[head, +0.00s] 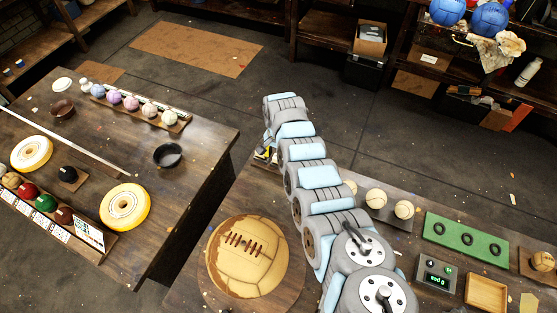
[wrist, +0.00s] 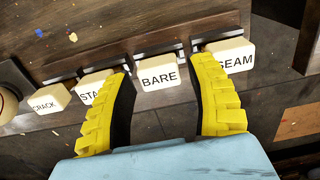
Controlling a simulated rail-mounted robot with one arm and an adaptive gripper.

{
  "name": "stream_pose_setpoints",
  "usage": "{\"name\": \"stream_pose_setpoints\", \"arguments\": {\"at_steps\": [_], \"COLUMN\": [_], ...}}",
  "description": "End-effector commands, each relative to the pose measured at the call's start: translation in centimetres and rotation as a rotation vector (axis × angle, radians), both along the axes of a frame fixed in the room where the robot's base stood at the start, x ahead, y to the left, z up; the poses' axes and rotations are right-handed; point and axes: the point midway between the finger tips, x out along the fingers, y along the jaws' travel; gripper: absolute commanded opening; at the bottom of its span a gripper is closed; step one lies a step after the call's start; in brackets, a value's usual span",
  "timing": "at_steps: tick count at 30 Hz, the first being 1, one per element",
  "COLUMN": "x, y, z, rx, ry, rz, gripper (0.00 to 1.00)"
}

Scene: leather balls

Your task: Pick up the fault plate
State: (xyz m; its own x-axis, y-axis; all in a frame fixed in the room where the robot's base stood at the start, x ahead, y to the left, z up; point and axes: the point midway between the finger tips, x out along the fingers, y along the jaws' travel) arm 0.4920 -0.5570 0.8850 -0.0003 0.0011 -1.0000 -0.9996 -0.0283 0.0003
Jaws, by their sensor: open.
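A row of white label plates hangs at a dark wooden table edge in the wrist view. They are the CRACK plate (wrist: 52,98), a partly hidden plate reading "STA" (wrist: 92,86), the BARE plate (wrist: 159,72) and the SEAM plate (wrist: 232,56). Each seems to sit at a dark holder. My gripper (wrist: 163,68) is open, with its yellow fingers on either side of the BARE plate and nothing clearly held. The left finger covers part of the "STA" plate; the right overlaps the SEAM plate's left side. In the head view my gripper (head: 265,153) is at the table's far edge, mostly hidden by my arm.
A second table (head: 185,185) stands left across a gap. Floor beyond is mostly clear.

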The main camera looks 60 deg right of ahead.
Motion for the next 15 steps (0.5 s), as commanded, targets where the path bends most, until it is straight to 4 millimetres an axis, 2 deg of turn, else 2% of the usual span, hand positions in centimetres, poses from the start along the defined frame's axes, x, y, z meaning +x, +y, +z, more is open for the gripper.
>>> {"name": "stream_pose_setpoints", "arguments": {"at_steps": [8, 12, 15], "x": [-0.2, 0.0, -0.1], "y": [-0.2, -0.1, -0.1], "z": [-1.7, -3.6, -4.0], "rx": [0.000, -0.001, -0.001], "ry": [0.003, 0.000, 0.000], "rz": [-0.001, 0.001, -0.001], "gripper": [0.56, 0.56, 0.56]}}
